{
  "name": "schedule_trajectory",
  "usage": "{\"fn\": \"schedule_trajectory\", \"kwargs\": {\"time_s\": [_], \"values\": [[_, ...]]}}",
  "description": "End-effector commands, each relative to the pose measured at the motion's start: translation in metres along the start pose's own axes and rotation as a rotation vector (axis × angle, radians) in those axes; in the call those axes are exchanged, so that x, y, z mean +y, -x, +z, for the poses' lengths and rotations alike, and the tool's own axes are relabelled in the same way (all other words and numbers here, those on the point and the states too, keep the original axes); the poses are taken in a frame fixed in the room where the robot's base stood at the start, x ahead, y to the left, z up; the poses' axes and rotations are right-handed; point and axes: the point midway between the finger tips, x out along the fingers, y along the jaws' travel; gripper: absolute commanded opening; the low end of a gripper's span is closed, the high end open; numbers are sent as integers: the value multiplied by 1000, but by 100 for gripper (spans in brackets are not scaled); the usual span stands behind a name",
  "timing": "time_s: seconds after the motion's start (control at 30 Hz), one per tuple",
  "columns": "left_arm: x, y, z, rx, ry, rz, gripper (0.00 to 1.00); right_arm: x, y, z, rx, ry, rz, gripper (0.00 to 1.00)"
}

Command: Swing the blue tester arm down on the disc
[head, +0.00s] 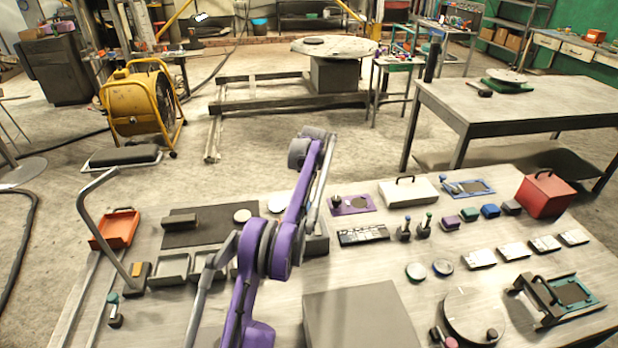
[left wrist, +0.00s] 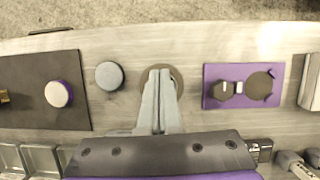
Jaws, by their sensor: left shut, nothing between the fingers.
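The blue tester (head: 471,188) lies toward the back right of the table in the head view. It has a blue-edged plate with a grey panel. Its blue-tipped arm (head: 444,181) appears raised at the plate's left end; its exact angle is too small to tell. A disc on it cannot be made out clearly. My left gripper (left wrist: 158,72) is shut and empty in the left wrist view, its fingertips over a brownish disc on the table. In the head view its fingers are hidden behind my purple arm. It is well left of the blue tester. My right gripper is not in view.
A similar purple tester (head: 353,204) lies between my left gripper and the blue one; it also shows in the left wrist view (left wrist: 210,98). A white case (head: 408,192) stands left of the blue tester, a red box (head: 546,195) right. Small coloured blocks (head: 489,211) sit in front.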

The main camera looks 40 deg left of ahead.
Motion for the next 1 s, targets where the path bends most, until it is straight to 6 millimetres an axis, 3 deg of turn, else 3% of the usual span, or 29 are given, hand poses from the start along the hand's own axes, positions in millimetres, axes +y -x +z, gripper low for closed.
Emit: {"fn": "schedule_trajectory", "kwargs": {"time_s": [0.63, 0.77, 1.0], "values": [[1, 2, 0, 15, 0, 1, 0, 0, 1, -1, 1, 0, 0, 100], [2, 20, 0, 15, -1, 1, 0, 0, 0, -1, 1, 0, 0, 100], [2, 69, 1, 15, -1, 1, 0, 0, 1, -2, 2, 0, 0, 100]]}}
